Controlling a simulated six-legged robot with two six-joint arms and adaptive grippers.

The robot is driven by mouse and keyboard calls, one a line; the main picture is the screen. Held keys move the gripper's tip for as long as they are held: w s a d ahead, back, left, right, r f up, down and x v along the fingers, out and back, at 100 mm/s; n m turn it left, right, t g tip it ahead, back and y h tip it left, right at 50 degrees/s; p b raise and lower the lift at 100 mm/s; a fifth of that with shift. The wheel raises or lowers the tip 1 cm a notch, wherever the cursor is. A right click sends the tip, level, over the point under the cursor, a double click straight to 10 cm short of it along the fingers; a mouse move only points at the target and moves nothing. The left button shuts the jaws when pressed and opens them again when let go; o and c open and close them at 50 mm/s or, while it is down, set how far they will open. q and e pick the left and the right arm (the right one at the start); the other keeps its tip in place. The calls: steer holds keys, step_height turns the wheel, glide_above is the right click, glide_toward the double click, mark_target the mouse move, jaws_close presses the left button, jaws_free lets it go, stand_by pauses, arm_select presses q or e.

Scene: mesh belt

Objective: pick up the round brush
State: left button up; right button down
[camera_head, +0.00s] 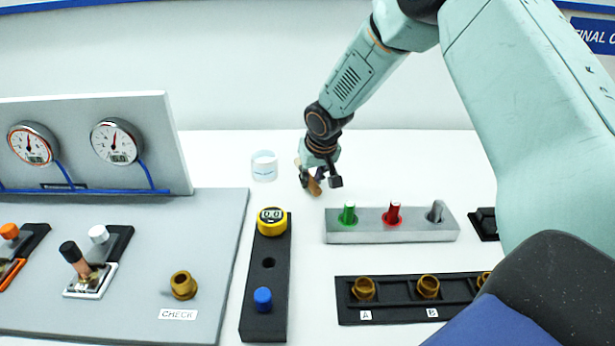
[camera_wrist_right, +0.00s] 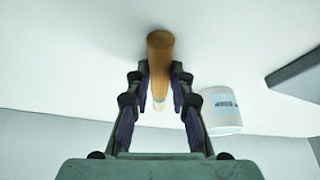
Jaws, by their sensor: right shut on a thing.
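My right gripper (camera_head: 320,178) is at the back middle of the white table in the head view. It is shut on the round brush, whose tan wooden handle (camera_head: 314,187) shows between the fingers. In the right wrist view the handle (camera_wrist_right: 160,48) sticks out past the fingertips of the gripper (camera_wrist_right: 161,80), with one finger on each side. The bristles cannot be made out. Whether the brush touches the table is hard to tell. My left gripper is not in view.
A white cup-like container (camera_head: 264,167) stands left of the gripper; it also shows in the wrist view (camera_wrist_right: 221,110). In front are a grey block (camera_head: 345,238) with green, red and grey pegs, a black strip (camera_head: 269,292) and a black tray (camera_head: 395,314) with brass fittings. A gauge panel (camera_head: 172,150) stands left.

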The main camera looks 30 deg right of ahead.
mark_target(311, 180)
steer(key=shift+d, duration=0.1)
step_height(311, 180, up, 10)
steer(key=shift+a+p, duration=0.25)
steer(key=shift+p, duration=0.2)
steer(key=shift+d, duration=0.15)
stand_by(0.4)
stand_by(0.4)
stand_by(0.3)
steer(key=shift+r, duration=0.1)
stand_by(0.4)
